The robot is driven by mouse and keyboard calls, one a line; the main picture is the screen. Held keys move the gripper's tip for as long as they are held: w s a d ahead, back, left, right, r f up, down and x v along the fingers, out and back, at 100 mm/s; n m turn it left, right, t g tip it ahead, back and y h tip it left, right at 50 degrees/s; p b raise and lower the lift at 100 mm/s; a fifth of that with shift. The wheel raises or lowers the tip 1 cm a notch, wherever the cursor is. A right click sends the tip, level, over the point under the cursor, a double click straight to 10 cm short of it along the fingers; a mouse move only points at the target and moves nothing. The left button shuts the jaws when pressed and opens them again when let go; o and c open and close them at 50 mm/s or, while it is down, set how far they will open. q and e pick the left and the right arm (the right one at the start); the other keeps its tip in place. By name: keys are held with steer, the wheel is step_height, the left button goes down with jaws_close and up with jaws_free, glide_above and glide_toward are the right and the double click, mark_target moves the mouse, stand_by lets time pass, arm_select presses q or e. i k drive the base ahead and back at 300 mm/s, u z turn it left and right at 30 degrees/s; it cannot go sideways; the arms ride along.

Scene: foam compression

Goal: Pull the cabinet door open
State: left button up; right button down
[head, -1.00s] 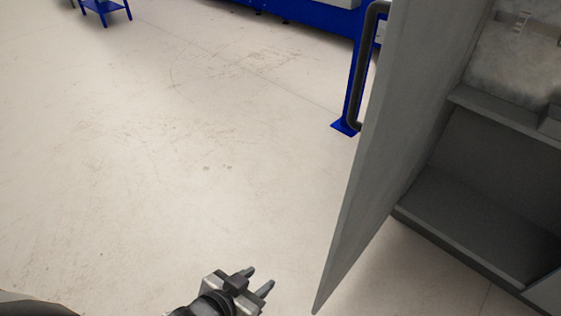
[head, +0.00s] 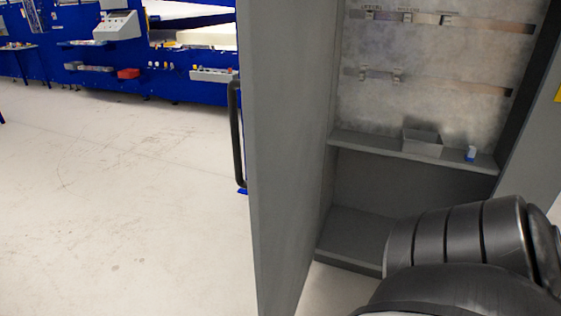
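The grey cabinet door (head: 288,150) stands swung wide open, seen nearly edge-on in the middle of the head view. Its dark bar handle (head: 236,135) is on the left, outer side of the door. The cabinet (head: 425,85) is open to the right of the door, with its inside showing. A dark, rounded link of my own arm fills the lower right, in front of the cabinet's lower part. Neither gripper is in view, so their fingers cannot be seen.
Inside the cabinet, a small grey bin (head: 422,142) and a small blue-and-white item (head: 470,154) stand on a shelf. The floor (head: 110,200) left of the door is clear.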

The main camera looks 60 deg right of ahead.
mark_target(286, 47)
steer(key=k, duration=0.45)
steer(key=z, duration=1.05)
